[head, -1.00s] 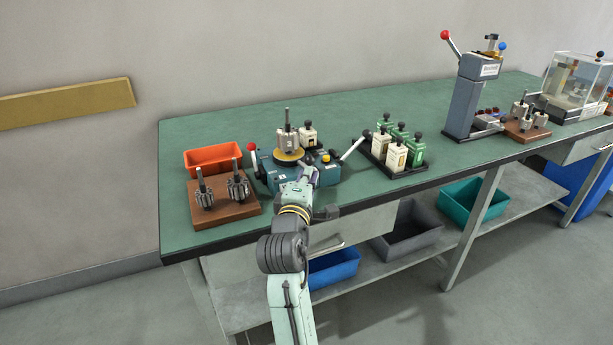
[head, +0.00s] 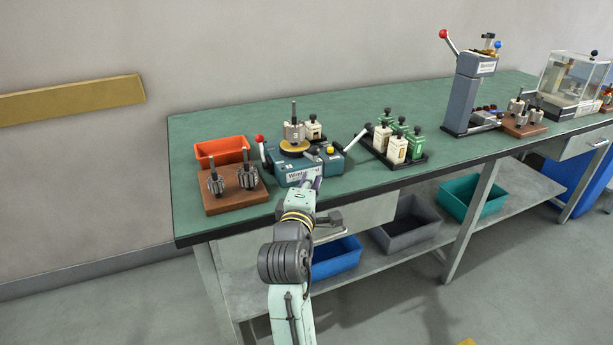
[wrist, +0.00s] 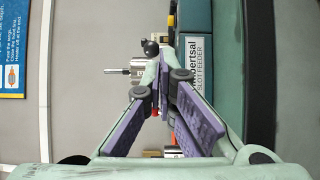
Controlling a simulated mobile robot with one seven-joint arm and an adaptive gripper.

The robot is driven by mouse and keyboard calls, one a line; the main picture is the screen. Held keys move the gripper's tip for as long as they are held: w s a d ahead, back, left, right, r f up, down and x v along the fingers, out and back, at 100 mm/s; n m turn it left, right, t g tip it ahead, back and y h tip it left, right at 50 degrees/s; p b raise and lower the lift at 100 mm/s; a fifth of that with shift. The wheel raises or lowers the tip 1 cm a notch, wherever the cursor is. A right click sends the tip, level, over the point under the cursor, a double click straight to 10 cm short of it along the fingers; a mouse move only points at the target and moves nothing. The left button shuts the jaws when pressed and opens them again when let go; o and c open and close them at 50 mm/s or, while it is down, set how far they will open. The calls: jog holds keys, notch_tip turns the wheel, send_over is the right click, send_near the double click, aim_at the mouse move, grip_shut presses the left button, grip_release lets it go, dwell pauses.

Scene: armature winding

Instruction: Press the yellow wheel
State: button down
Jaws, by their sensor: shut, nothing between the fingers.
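The yellow wheel (head: 294,146) is a flat disc on top of the blue-teal machine (head: 296,175), with a grey armature (head: 294,130) standing upright on it. A smaller yellow knob (head: 331,150) sits to its right on the same machine. My gripper (head: 317,184) is shut and empty at the machine's front, below and in front of the wheel, apart from it. In the wrist view the purple-padded fingers (wrist: 164,80) converge beside the machine's labelled face (wrist: 196,85). I cannot make out the yellow wheel there.
A red-knobbed lever (head: 262,149) stands left of the wheel and another lever (head: 357,138) right. A wooden block with armatures (head: 232,202) and an orange bin (head: 222,151) lie left. The bench's front edge (head: 400,187) is close to my arm.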

jog(key=s+d+b, duration=0.1)
jog(key=s, duration=0.5)
jog(key=shift+d+f, duration=0.25)
jog(key=shift+d, duration=0.1)
